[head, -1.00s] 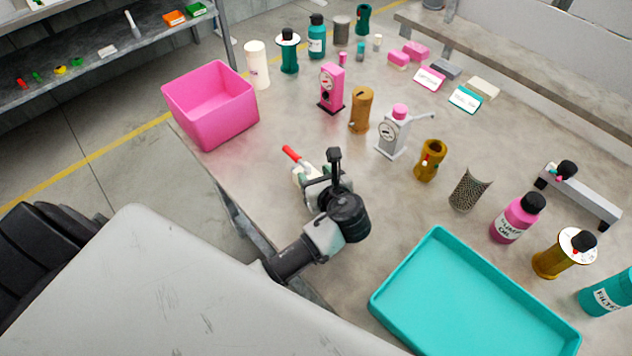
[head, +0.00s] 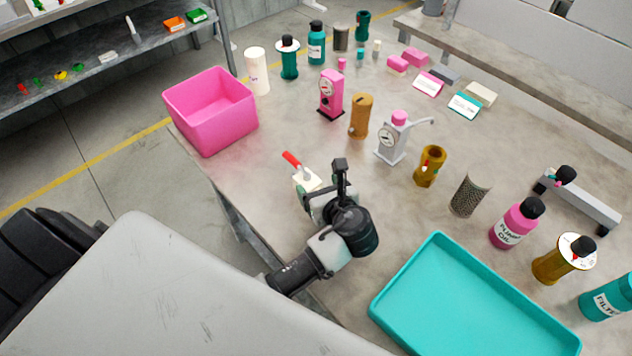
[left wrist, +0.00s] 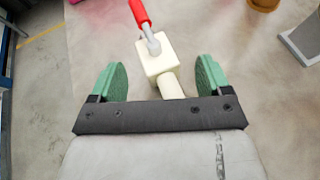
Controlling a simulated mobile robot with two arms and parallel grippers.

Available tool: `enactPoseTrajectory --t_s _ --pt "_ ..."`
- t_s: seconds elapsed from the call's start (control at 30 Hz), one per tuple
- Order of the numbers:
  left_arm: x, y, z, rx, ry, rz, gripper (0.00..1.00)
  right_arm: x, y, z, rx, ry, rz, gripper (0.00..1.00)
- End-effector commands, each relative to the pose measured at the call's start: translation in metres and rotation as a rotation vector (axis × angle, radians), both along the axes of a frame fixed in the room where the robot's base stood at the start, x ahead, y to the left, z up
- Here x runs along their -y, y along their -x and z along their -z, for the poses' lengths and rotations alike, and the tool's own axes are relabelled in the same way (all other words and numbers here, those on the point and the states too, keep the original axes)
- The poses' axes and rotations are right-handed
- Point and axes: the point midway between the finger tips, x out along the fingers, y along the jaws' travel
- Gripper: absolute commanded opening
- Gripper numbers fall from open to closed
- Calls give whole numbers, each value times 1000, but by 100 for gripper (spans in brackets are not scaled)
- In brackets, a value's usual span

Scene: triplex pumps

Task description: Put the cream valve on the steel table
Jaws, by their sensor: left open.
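The cream valve (head: 305,180), a cream block with a red lever, rests on the steel table (head: 262,205) near its front-left edge. My left gripper (head: 318,192) is just in front of it. The fingers stand wide apart with a gap on each side of the stub, and hold nothing. My right gripper is not in view.
A pink bin (head: 212,110) stands on the table to the left. A teal tray (head: 475,305) lies at the front right. Pumps, bottles and cylinders stand beyond the valve. Bare table surrounds the valve.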

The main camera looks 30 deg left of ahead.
Motion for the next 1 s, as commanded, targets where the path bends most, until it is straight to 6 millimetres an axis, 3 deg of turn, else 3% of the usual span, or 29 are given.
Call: enactPoseTrajectory --t_s 0.2,0.4,1.0 --pt "37 28 -18 -2 5 1 78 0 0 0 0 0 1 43" --pt "60 46 -31 0 2 0 78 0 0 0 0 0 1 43" --pt "69 53 -36 0 0 -1 78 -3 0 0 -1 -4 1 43"
